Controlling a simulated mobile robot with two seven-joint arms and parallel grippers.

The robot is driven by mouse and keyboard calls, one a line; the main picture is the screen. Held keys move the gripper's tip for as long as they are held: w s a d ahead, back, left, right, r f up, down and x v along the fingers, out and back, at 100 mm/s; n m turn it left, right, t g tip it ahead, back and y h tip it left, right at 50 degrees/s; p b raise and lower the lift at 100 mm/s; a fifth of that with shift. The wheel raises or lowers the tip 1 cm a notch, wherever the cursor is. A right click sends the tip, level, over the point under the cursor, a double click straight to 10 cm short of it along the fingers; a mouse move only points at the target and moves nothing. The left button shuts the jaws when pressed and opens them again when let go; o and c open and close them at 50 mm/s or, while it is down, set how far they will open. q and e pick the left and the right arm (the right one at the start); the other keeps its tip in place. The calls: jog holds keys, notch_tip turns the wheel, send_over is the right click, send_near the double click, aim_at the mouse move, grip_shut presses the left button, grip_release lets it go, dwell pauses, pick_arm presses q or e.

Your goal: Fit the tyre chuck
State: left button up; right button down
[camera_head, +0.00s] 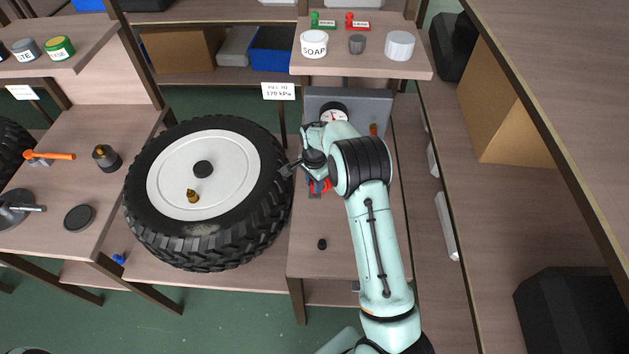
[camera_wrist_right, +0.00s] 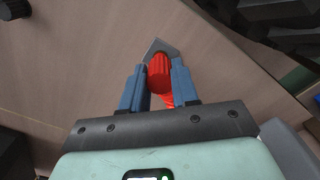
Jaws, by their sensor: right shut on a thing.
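My right gripper (camera_head: 317,184) is beside the right edge of the big tyre (camera_head: 145,226), low in front of the gauge panel. In the right wrist view its blue fingers (camera_wrist_right: 157,80) are shut on a red piece (camera_wrist_right: 160,72), which looks like the tyre chuck. A grey metal plate shows just beyond the red piece, and I cannot tell if they touch. The tyre lies flat with a pale wheel disc (camera_head: 233,165). A brass valve stem (camera_head: 193,196) stands up from the disc, apart from the chuck. My left gripper is out of view.
A round gauge (camera_head: 333,117) sits on a grey panel (camera_head: 378,103) behind my right wrist. A small black cap (camera_head: 322,243) lies on the bench's front part. A sign (camera_head: 278,91) stands behind the tyre. The left bench (camera_head: 130,125) holds a bottle (camera_head: 106,158) and an orange-handled tool (camera_head: 48,155).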

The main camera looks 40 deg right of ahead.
dwell(0.3)
jog(key=c, duration=0.8)
grip_release()
notch_tip(320, 180, up, 13)
jog(key=shift+r+p, duration=0.15)
jog(key=shift+p, duration=0.15)
